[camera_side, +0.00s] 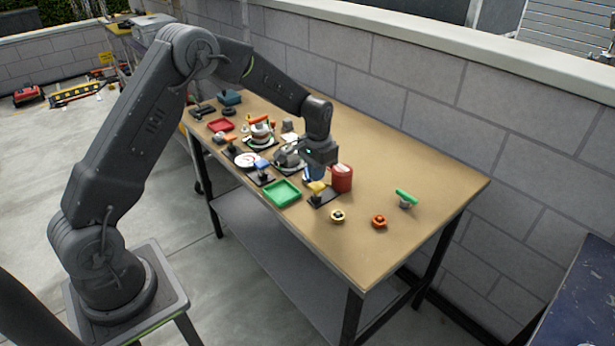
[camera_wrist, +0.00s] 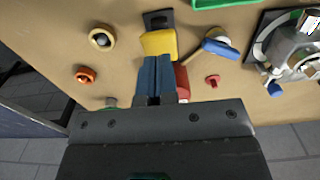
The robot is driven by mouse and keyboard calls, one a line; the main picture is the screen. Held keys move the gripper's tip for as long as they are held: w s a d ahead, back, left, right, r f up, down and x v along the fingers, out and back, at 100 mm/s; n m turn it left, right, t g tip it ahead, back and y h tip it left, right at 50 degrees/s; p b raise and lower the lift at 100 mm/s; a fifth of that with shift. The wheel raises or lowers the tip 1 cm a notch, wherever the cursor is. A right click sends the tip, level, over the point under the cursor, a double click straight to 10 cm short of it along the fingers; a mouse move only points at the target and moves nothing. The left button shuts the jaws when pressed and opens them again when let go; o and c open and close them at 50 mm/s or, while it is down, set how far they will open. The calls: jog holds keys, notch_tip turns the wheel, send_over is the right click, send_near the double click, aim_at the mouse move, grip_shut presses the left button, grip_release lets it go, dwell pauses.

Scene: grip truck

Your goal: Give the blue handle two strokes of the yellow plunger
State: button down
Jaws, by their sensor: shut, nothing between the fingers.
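The yellow plunger (camera_side: 317,187) stands on a black base (camera_side: 325,198) near the middle of the table. It also shows in the wrist view (camera_wrist: 159,43). My gripper (camera_wrist: 157,60) has its blue-grey fingers pressed together, empty, with the tips at the plunger's near edge. In the side view my gripper (camera_side: 313,178) is just above the plunger. I cannot tell whether they touch. A blue handle-like piece (camera_wrist: 220,48) with a thin tan stick lies right of the plunger in the wrist view. My wrist hides part of this area in the side view.
A red canister (camera_side: 342,179) stands close behind my gripper. A green tray (camera_side: 282,194) lies left of the plunger. A yellow ring (camera_side: 337,216), an orange ring (camera_side: 379,221) and a green-topped piece (camera_side: 405,198) are to the right. The table's right end is mostly clear.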

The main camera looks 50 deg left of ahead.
aim_at(317, 185)
jog(key=shift+r, duration=0.1)
dwell(0.5)
jog(key=shift+f, duration=2.3)
jog(key=shift+r, duration=2.35)
jog(key=shift+r, duration=2.5)
